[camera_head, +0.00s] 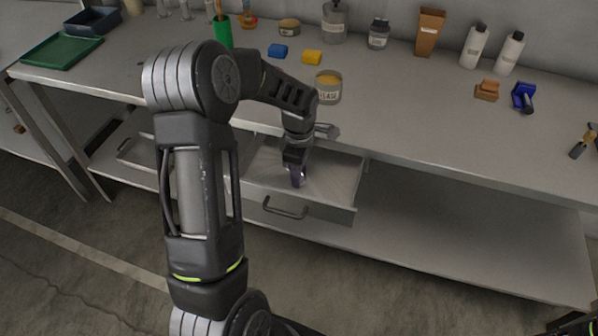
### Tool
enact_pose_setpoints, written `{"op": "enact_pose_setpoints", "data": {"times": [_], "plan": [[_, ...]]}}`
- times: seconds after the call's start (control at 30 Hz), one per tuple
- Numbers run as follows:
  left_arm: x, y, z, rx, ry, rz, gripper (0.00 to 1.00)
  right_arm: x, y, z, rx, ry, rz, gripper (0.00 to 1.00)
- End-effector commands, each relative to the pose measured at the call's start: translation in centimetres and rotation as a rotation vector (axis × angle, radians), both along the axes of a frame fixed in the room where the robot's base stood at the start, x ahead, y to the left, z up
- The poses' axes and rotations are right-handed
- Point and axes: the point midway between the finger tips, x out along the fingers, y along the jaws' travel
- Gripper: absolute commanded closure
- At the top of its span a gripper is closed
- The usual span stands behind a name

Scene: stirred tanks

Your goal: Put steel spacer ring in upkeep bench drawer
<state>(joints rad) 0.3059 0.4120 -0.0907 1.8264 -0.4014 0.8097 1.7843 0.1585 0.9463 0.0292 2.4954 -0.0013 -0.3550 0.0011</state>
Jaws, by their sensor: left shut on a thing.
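The upkeep bench drawer (335,187) is pulled open below the bench top, with its handle facing me. My left gripper (298,178) points down over the open drawer. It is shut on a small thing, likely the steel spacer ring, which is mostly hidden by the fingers. I cannot tell whether the thing touches the drawer floor. The part of the drawer that shows looks empty. My right gripper is not in view; only a dark piece of what looks like my right arm shows in the bottom right corner.
The bench top (420,130) overhangs the drawer's back. A lower shelf (450,235) is clear.

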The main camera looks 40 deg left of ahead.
Motion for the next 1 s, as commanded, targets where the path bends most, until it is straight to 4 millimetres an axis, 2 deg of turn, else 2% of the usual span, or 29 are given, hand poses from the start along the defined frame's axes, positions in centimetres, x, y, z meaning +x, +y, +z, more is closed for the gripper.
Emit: {"op": "enact_pose_setpoints", "data": {"times": [0.2, 0.23, 0.47, 0.77, 0.87, 1.0], "plan": [[0.0, 0.0, -0.5, 0.0, 0.0, 0.0, 1.0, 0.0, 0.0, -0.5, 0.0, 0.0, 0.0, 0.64], [0.0, 0.0, -0.3, 0.0, 0.0, 0.001, 0.65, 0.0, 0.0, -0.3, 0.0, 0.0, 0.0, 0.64], [0.0, 0.0, -0.3, 0.0, 0.0, 0.001, 0.46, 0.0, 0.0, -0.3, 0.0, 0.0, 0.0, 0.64], [0.0, 0.0, -0.1, 0.0, 0.0, 0.001, 0.46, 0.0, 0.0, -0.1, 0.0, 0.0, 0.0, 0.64], [0.0, 0.0, 0.4, 0.001, -0.002, 0.001, 0.46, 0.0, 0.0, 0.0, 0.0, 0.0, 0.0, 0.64], [0.1, 0.0, 2.1, 0.001, -0.004, 0.002, 0.46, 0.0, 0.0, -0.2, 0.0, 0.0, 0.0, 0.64]]}}
